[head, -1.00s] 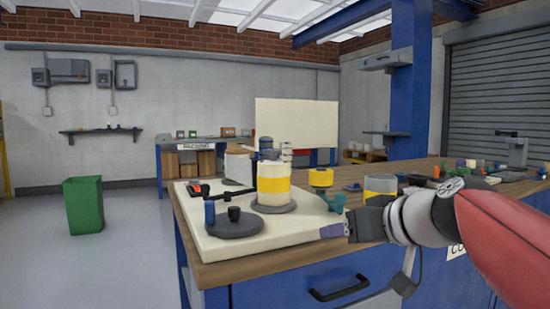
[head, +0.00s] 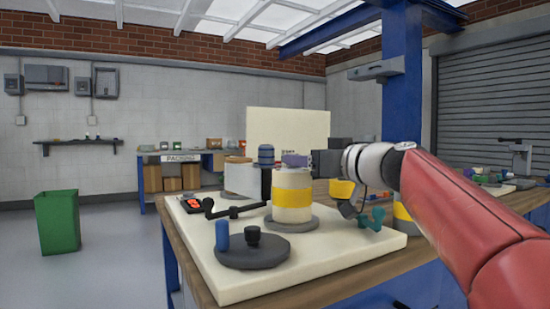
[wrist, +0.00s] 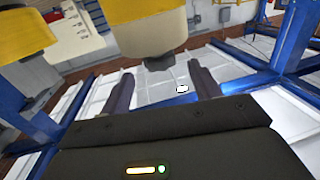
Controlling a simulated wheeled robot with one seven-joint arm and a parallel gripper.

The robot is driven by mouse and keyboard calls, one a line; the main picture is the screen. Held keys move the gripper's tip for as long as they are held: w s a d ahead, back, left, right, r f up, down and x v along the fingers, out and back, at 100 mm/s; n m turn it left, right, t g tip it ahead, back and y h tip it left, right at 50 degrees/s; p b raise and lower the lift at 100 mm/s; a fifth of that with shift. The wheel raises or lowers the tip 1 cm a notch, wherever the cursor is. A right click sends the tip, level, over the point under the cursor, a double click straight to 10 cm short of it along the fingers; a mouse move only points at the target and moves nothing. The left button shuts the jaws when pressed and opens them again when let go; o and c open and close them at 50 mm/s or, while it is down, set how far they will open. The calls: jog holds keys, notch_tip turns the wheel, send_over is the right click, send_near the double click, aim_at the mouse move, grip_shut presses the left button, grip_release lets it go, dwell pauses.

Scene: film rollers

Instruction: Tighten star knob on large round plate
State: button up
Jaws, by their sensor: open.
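The large round plate (head: 238,256) is a dark grey disc on the cream board in the head view. A black knob (head: 253,236) and an upright blue peg (head: 222,236) stand on it. Whether the black knob is star-shaped is too small to tell. My gripper (head: 296,160) is to the right of and higher than this plate, by the top of the cream roller with a yellow band (head: 292,207). In the wrist view its two dark fingers (wrist: 162,78) are apart with nothing gripped. A cream roller end with a dark tip (wrist: 164,62) shows beyond them.
The cream board (head: 330,254) lies on a wooden workbench. A black crank (head: 235,210) and a red-and-black item (head: 190,205) lie behind the plate. A teal knob-like part (head: 372,218) stands right of the roller. A green bin (head: 58,222) stands on open floor at left.

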jog(key=p+x, duration=0.2)
jog(key=x, duration=0.5)
jog(key=shift+w+a, duration=0.1)
jog(key=c, duration=1)
